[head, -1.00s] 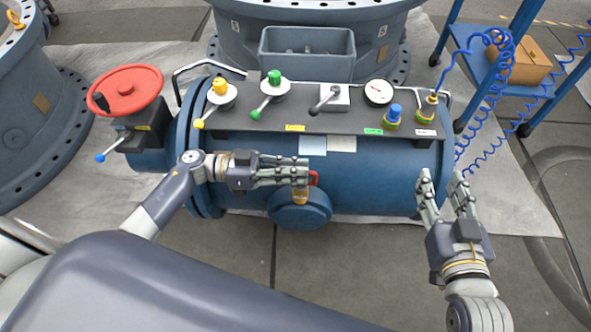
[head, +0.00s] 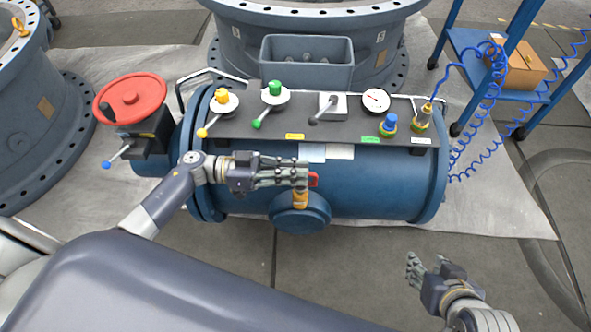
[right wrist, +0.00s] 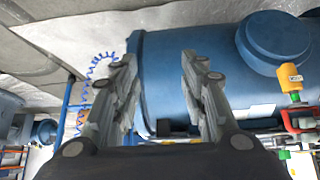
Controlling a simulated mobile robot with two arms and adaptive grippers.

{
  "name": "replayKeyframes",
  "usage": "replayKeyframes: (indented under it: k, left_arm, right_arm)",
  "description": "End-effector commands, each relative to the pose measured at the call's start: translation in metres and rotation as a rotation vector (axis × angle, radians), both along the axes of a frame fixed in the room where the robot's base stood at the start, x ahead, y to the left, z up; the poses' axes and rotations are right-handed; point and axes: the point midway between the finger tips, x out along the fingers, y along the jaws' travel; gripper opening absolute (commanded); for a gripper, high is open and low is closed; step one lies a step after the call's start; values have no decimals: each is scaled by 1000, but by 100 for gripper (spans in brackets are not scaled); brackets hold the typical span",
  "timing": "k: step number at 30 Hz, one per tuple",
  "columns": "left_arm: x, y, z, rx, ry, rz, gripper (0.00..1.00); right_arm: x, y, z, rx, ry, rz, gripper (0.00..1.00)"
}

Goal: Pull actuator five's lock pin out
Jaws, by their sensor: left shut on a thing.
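I cannot tell which part is actuator five's lock pin.
The tank's top panel (head: 290,120) carries yellow and green levers, a grey-handled switch, a gauge (head: 376,100) and blue and yellow fittings. A red handwheel (head: 131,98) stands left. A grey bin (head: 305,62) is behind. A blue cart (head: 478,50) with a coiled hose stands right.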

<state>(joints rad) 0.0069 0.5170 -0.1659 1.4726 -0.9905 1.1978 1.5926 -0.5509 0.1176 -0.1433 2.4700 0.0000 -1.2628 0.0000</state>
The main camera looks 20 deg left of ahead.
Motion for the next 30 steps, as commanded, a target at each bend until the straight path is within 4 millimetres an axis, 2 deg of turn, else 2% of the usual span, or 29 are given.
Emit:
replayKeyframes:
  k: [6,11,15,23,24,26,30]
  left_arm:
    - [-4,-2,10,-7,9,-10,0]
    - [-4,-2,12,-6,10,-10,0]
    - [-4,-1,13,-6,9,-10,0]
    - [-3,-1,14,-7,5,-9,0]
    - [-3,-1,14,-7,5,-9,17]
    - [-3,-1,14,-6,4,-9,30]
    - [-2,-1,14,-5,3,-7,30]
  right_arm:
    - [-43,-14,-13,-43,200,-16,40]
    - [-67,-21,-19,-62,300,-24,40]
    - [-74,-23,-21,-69,331,-27,40]
    - [-74,-23,-21,-69,331,-27,40]
    - [-74,-23,-21,-69,331,-27,40]
    - [-74,-23,-21,-69,331,-27,40]
    - [-74,-22,-21,-69,331,-27,40]
